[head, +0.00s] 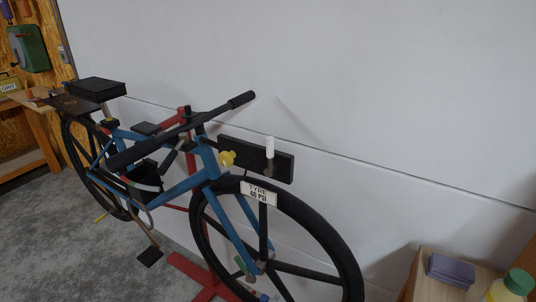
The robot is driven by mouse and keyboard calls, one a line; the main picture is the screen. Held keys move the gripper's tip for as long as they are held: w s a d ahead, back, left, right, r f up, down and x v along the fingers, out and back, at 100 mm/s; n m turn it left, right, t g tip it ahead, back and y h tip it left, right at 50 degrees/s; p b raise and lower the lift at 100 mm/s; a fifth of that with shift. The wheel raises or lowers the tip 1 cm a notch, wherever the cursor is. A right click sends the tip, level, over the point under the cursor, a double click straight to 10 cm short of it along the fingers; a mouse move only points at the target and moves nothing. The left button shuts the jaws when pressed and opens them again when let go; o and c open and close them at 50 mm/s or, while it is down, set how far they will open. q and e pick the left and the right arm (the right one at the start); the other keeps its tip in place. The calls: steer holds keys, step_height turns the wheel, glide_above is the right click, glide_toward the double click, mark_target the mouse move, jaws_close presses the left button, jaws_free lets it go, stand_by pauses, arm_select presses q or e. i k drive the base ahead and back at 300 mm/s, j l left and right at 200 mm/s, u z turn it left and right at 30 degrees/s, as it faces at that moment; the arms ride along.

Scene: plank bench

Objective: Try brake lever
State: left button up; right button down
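A blue bicycle (176,190) stands in front of a pale wall, its front wheel (346,257) toward the lower right. Its black handlebar (205,116) runs diagonally, with one grip (240,99) at the upper right and a thicker grip (128,153) at the lower left. A short dark bar (171,157) below the handlebar may be a brake lever; I cannot tell for sure. Neither of my grippers is in view.
A red stand (196,275) is under the bicycle. A wooden table (430,289) at lower right holds a purple block (450,270) and a green-capped bottle (511,288). Grey floor (40,240) is clear at left.

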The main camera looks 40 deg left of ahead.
mark_target(173, 155)
steer(key=u, duration=1.6)
